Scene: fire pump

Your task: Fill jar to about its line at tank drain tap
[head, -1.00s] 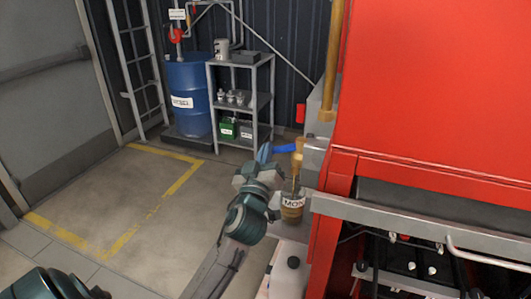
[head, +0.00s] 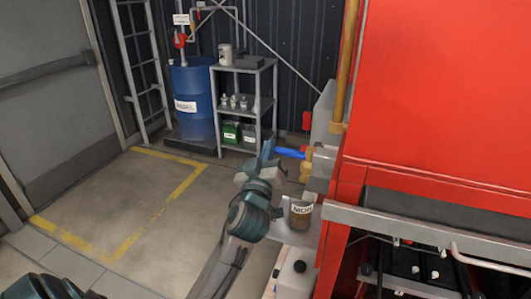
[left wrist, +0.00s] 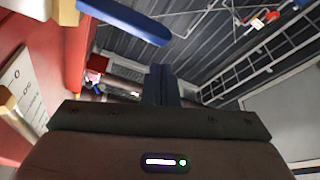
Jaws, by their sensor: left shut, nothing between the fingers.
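The jar (head: 300,213), with a white label and brownish liquid in it, stands upright on a small grey ledge (head: 288,234) below the brass tap (head: 308,168). Its fill line is too small to make out. No stream shows between tap and jar. The tap's blue lever (head: 289,153) points left, and it also shows at the upper left of the left wrist view (left wrist: 130,22). My left gripper (head: 266,150) is shut and empty, close to the lever's free end. Whether they touch is unclear. Its closed fingers show in the left wrist view (left wrist: 160,84). My right gripper is out of view.
The red machine body (head: 440,100) fills the right side, with a grey rail (head: 430,230) along it. A white canister (head: 295,277) stands below the ledge. A blue drum (head: 192,110) and a grey shelf rack (head: 245,68) stand behind. The floor at left is clear.

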